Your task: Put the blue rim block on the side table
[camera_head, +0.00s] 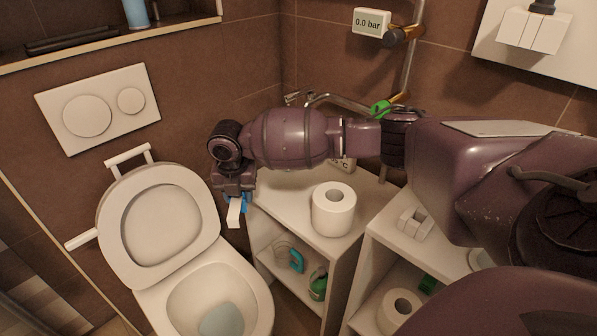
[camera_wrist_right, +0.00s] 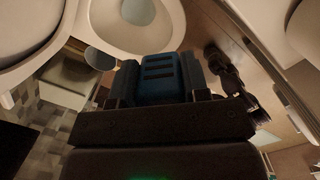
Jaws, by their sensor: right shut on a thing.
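The blue rim block (camera_head: 243,206) is held in my right gripper (camera_head: 237,194), with a white part hanging below the fingers. In the right wrist view the blue block (camera_wrist_right: 161,78) sits between the two dark fingers (camera_wrist_right: 160,85). In the head view the gripper is between the toilet and the white side table (camera_head: 279,207), by the table's left end and apparently above its top. The table's top is bare at that end. My left gripper does not show in the head view.
A toilet paper roll (camera_head: 334,209) stands on the table top, and bottles are on the shelf below. The toilet (camera_head: 160,232) with raised lid is left of the gripper. Another white shelf unit (camera_head: 440,243) stands to the right. A pipe (camera_head: 413,60) runs up the wall behind my arm.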

